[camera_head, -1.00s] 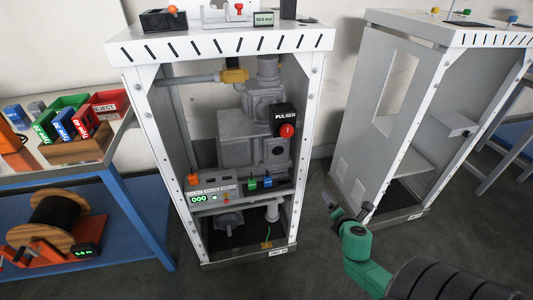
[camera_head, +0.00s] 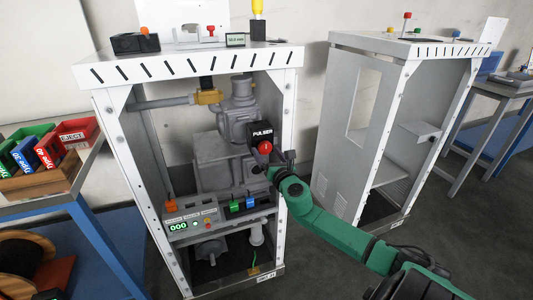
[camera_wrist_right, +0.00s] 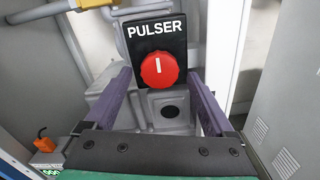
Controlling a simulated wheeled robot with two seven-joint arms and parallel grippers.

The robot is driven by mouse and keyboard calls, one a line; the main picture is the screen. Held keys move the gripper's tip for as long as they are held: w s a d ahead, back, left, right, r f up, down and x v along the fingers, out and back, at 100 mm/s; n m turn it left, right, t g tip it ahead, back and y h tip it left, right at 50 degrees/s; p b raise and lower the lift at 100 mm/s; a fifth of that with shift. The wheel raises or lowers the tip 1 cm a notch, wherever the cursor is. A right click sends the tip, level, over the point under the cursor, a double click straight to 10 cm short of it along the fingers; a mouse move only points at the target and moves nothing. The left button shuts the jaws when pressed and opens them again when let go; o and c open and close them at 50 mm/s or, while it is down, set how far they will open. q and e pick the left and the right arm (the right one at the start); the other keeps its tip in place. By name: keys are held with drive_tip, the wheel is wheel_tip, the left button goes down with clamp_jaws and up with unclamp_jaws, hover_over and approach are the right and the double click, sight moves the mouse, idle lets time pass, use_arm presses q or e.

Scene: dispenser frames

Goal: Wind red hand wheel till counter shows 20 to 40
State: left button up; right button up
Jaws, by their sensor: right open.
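The red hand wheel (camera_head: 265,147) is a round red knob with a white mark on the black PULSER box (camera_head: 261,131), inside the white dispenser frame. It also shows in the right wrist view (camera_wrist_right: 159,70), its white mark upright. The counter (camera_head: 178,226) on the grey panel reads 000. My right gripper (camera_head: 278,164) is at the frame's open front, by the wheel. In the wrist view its two purple fingers are spread, one each side of the wheel, with visible gaps and no clear contact.
The frame's right front post (camera_head: 288,150) stands beside my right arm. A second, emptier white frame (camera_head: 340,120) stands to the right. A table (camera_head: 75,190) with colored bins is at the left. Grey floor lies between.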

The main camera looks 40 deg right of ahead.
drive_tip(key=shift+w+d, duration=0.2)
drive_tip(key=shift+w, duration=0.35)
drive_tip(key=c, duration=1.4)
drive_tip(key=shift+m, duration=0.4)
drive_tip(key=m, duration=0.3)
drive_tip(key=shift+a+m+b, duration=0.15)
drive_tip(key=shift+m+b, duration=0.15)
drive_tip(key=shift+b, duration=0.05)
drive_tip(key=m, duration=0.4)
drive_tip(key=shift+r+m, duration=0.1)
drive_tip(key=shift+m, duration=0.2)
drive_tip(key=m, duration=0.4)
drive_tip(key=shift+a+r+m, duration=0.1)
drive_tip(key=shift+m, duration=0.2)
drive_tip(key=m+p, duration=0.1)
drive_tip(key=m, duration=0.3)
drive_tip(key=shift+m, duration=0.3)
